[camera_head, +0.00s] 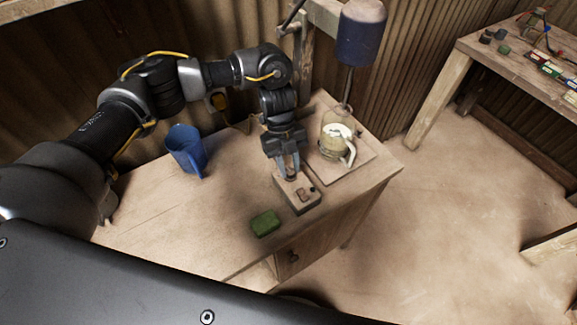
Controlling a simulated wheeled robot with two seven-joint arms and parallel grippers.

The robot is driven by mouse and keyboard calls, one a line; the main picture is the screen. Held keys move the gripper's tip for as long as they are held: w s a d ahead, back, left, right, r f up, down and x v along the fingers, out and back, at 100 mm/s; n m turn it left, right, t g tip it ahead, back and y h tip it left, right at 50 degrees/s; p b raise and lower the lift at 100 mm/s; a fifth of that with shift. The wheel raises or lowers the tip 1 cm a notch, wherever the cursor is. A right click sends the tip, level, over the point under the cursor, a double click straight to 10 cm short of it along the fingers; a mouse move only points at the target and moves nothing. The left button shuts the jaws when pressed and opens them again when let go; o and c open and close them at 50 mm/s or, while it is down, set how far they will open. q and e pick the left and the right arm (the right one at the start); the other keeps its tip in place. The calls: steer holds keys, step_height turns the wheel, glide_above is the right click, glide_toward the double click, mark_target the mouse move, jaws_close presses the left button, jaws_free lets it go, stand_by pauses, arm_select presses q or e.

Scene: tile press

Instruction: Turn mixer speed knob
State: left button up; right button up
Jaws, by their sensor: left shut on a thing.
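The mixer's dark motor housing (360,38) hangs above a glass jug (335,141) with a white handle and pale contents. In front of the jug is a small wooden control box (304,203) with dark controls on its top. My left gripper (289,174) points down at the back of the box, its fingers shut around the speed knob there. The knob is mostly hidden between the fingers. My right gripper is not in view.
A blue pitcher (186,150) stands on the wooden bench (170,232) to the left. A green sponge (265,223) lies near the front edge. Another table (520,72) with small items stands far right. Open floor lies between.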

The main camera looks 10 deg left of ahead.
arm_select(q)
steer(key=shift+w+r+m, duration=0.1)
steer(key=shift+w+m, duration=0.05)
steer(key=shift+m, duration=0.35)
steer(key=shift+y, duration=0.3)
steer(key=o, duration=1)
steer(key=shift+c, duration=0.2)
steer(key=b+v, duration=0.3)
steer(key=v, duration=0.7)
steer(key=shift+w+r, duration=0.15)
steer(key=shift+r, duration=0.15)
steer(key=shift+f, duration=0.1)
